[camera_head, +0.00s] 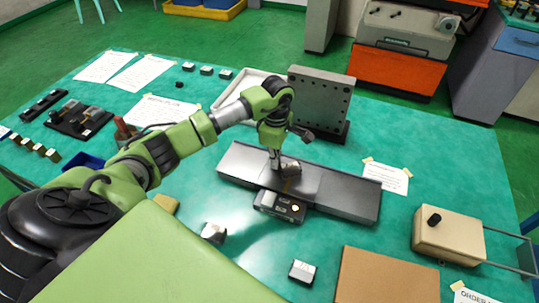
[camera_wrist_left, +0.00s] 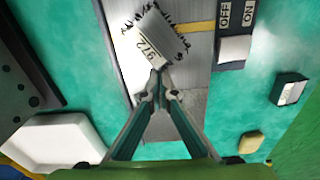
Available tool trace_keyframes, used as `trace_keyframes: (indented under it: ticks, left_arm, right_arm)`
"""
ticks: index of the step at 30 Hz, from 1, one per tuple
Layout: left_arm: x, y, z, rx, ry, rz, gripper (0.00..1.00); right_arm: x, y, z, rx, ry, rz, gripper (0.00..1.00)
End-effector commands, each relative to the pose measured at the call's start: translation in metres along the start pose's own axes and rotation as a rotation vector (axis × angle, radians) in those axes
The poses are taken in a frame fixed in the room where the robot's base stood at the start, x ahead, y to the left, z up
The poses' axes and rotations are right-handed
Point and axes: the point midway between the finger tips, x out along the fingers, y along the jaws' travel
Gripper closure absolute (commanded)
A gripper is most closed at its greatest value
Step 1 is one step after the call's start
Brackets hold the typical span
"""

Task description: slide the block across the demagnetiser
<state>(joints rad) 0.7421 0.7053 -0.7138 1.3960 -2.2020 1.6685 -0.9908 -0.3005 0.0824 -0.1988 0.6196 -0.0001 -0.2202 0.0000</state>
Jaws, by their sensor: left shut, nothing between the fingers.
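The demagnetiser (camera_head: 345,199) is a long grey metal plate on the green table, with a switch box (camera_head: 280,207) on its near side. The wrist view shows the box's OFF and ON marks (camera_wrist_left: 236,15) and a yellow line (camera_wrist_left: 202,27) across the plate (camera_wrist_left: 190,72). The block (camera_head: 291,169) lies on the plate. In the wrist view the block (camera_wrist_left: 156,40) is grey, numbered, turned askew, with dark filings along its edges. My left gripper (camera_head: 275,165) points down at the block, shut and empty. Its fingertips (camera_wrist_left: 160,72) are at the block's numbered edge; contact is unclear. My right gripper is out of view.
An upright drilled plate (camera_head: 320,101) and a white tray (camera_head: 262,86) stand behind the demagnetiser. Small blocks (camera_head: 302,271) lie in front, near a brown board (camera_head: 385,278). A beige box (camera_head: 448,240) is at the right. Table right of the plate is mostly clear.

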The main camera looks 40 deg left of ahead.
Motion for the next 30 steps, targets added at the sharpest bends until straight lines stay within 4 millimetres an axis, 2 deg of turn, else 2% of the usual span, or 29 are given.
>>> trace_keyframes:
  ticks: [8, 11, 14, 27, 30]
  left_arm:
    - [0.0, 0.0, 0.0, -0.001, 0.0, 0.0, 1.0]
    - [0.001, 0.001, 0.007, 0.002, -0.001, 0.001, 1.0]
    - [0.003, 0.001, 0.028, 0.005, -0.003, 0.003, 1.0]
    - [0.005, 0.001, 0.159, 0.006, -0.003, 0.004, 1.0]
    - [0.004, 0.001, 0.183, 0.003, -0.003, 0.003, 1.0]
  right_arm:
    - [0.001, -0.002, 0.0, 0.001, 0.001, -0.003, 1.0]
    - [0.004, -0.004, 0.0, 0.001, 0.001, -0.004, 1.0]
    - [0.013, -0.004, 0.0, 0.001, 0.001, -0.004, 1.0]
    - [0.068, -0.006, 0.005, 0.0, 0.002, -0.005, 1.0]
    - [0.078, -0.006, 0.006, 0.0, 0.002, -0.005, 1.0]
